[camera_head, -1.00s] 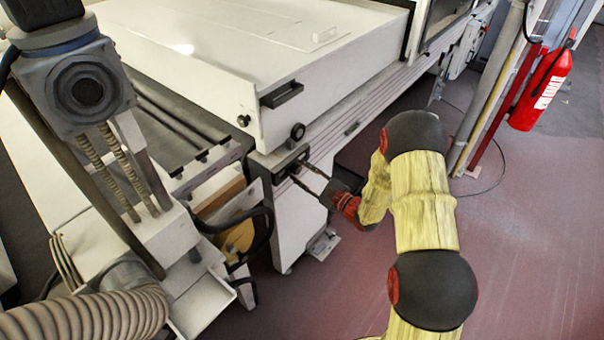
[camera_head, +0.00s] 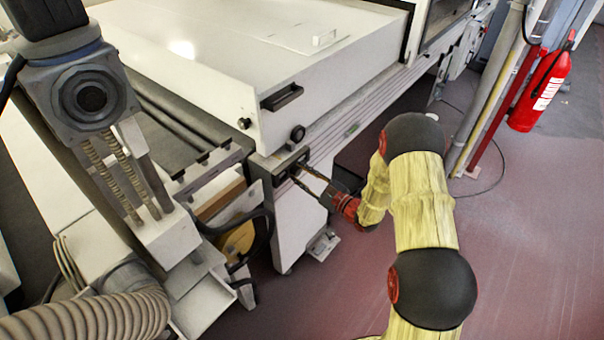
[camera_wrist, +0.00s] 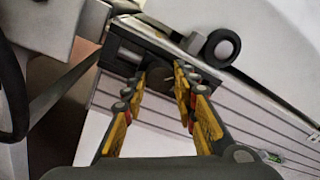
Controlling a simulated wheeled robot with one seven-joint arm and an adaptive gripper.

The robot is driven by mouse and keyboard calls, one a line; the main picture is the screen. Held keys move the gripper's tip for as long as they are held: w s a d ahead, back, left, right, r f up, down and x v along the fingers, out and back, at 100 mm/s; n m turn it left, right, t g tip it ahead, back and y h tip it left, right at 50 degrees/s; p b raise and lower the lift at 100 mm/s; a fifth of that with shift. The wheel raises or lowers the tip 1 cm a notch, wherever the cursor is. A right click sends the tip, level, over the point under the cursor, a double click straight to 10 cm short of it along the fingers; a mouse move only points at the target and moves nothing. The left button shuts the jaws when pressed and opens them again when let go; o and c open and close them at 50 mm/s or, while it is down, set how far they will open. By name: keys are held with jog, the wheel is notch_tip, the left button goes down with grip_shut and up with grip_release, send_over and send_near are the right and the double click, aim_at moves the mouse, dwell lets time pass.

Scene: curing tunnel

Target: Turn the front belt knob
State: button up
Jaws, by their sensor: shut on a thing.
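A dark recessed panel (camera_head: 279,168) is at the front corner of the white machine, low on its side; the wrist view shows it (camera_wrist: 120,62) ahead of my fingers. My gripper (camera_head: 294,171) reaches it from the right. In the wrist view my gripper (camera_wrist: 162,80) has its yellow-and-black fingers on both sides of a small dark knob (camera_wrist: 168,88) at the panel and is shut on it. The knob is mostly hidden by the fingers and shadow, so its angle cannot be told.
A round black knob (camera_head: 298,133) sits just above the panel, close to my fingers; a black handle (camera_head: 282,97) is higher up. Rollers and hoses lie left. A red extinguisher (camera_head: 541,90) and pipes stand right. The floor (camera_head: 530,230) at right is clear.

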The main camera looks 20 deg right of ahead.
jog(key=m+p, duration=0.2)
jog(key=m, duration=0.1)
jog(key=shift+r+m+p, duration=0.1)
jog(key=shift+m+p, duration=0.25)
jog(key=shift+m, duration=0.05)
jog(key=shift+m+p, duration=0.7)
jog(key=shift+m, duration=0.4)
jog(key=o, duration=1.1)
jog(key=shift+o, duration=0.3)
jog(key=v, duration=1.2)
jog(key=shift+w+d, duration=0.1)
